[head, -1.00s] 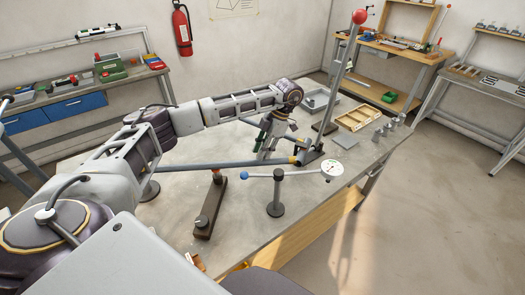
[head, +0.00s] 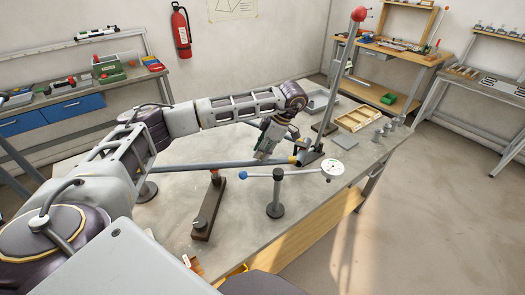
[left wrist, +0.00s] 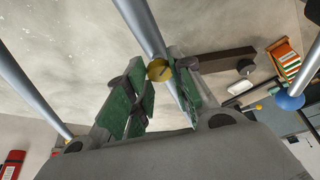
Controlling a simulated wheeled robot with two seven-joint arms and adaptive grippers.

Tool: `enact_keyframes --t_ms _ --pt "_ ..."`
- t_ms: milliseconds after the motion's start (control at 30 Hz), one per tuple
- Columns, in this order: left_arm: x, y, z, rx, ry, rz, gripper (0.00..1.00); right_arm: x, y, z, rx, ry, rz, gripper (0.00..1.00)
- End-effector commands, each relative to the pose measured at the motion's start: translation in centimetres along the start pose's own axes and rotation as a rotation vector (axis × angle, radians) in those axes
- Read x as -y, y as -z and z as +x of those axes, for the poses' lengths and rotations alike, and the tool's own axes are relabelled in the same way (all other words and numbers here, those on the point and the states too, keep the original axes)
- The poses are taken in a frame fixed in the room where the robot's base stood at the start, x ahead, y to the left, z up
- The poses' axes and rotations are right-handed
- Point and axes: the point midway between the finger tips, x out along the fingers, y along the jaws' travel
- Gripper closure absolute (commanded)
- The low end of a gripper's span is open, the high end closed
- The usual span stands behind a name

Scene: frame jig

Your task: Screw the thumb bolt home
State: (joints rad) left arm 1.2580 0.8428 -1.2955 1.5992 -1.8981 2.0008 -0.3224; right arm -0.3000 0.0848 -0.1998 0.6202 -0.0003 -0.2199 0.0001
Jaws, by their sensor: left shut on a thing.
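The thumb bolt appears to be the round brass-yellow head (left wrist: 159,70) between my finger pads in the left wrist view, against a grey tube (left wrist: 143,25). My left gripper (head: 262,153) points down at the tube (head: 215,164) near its right end in the head view. In the left wrist view its green-padded fingers (left wrist: 158,82) stand on either side of the brass head and are shut on it. The bolt's shank and how deep it sits are hidden. In the head view the gripper covers the bolt. My right gripper is out of view.
A brown bar (head: 208,210) lies left. A tall red-topped lever (head: 346,75) rises behind. A wooden tray (head: 358,117) sits back right.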

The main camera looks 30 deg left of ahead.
Motion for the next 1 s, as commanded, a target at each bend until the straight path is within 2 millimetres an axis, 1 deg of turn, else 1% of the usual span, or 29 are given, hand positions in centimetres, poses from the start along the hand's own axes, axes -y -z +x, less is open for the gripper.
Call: enact_keyframes --t_ms 100,133,300,533,633,733,1000 --pt "-0.1 0.1 -0.2 0.001 -0.003 -0.004 1.0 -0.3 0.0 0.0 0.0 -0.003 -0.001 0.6" --pt "-0.1 0.1 -0.2 0.001 -0.003 -0.005 0.75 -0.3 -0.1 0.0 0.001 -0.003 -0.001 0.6" --pt "-0.1 0.1 -0.1 0.001 -0.002 -0.004 0.53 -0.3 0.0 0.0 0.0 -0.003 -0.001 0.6" --pt "-0.1 0.0 -0.1 0.0 -0.001 -0.003 0.53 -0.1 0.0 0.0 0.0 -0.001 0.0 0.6" --pt "0.0 0.0 -0.1 0.0 -0.001 -0.003 0.53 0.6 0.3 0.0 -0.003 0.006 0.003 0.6" --pt "-0.1 0.0 -0.2 0.0 -0.001 -0.003 0.53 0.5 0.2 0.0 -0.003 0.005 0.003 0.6" --pt "-0.1 0.0 -1.3 0.001 -0.002 -0.003 0.53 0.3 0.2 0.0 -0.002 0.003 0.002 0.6"
